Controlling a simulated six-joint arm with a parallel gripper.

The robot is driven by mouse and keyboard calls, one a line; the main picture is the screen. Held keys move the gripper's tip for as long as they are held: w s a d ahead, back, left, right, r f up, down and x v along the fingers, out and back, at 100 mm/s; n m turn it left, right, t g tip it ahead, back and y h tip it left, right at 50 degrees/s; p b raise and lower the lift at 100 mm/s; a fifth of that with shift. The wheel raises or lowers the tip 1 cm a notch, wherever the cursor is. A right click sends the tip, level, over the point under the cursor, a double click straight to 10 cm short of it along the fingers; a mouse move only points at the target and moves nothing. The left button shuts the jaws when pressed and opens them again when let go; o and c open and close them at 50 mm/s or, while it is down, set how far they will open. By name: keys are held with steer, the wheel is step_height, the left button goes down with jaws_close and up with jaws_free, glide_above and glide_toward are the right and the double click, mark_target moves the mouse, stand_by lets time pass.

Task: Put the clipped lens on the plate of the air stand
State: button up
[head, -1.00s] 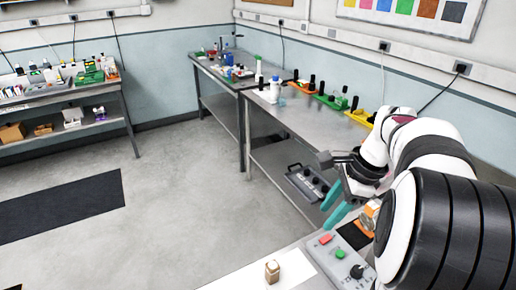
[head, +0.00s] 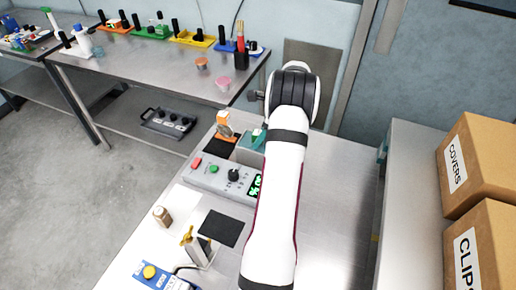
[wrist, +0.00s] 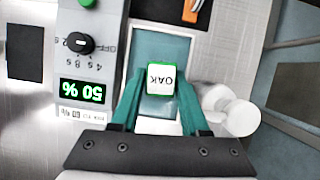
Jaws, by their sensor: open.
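My gripper (wrist: 160,85) has teal fingers and is open in the wrist view. Its fingers lie on either side of a white block with a green rim, marked OAK (wrist: 159,78), over a blue-grey panel (wrist: 175,47). I cannot tell if they touch it. In the head view my arm mostly hides the gripper. An orange-topped piece (head: 223,118) stands by a black pad behind the control box. A small stand with a yellow clip (head: 188,236) is near the front, beside a blue box with a yellow button (head: 150,272). I cannot tell which is the clipped lens or the air stand.
The control box (head: 206,178) has a knob and reads 50 %; it also shows in the wrist view (wrist: 84,68). White round pieces (wrist: 232,112) lie right of the fingers. A brown bottle (head: 162,216) and a black square (head: 221,228) are at front left. Cartons (head: 485,165) stand at right.

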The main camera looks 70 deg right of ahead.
steer(key=shift+x, duration=0.85)
steer(key=shift+r, duration=0.1)
jaws_close()
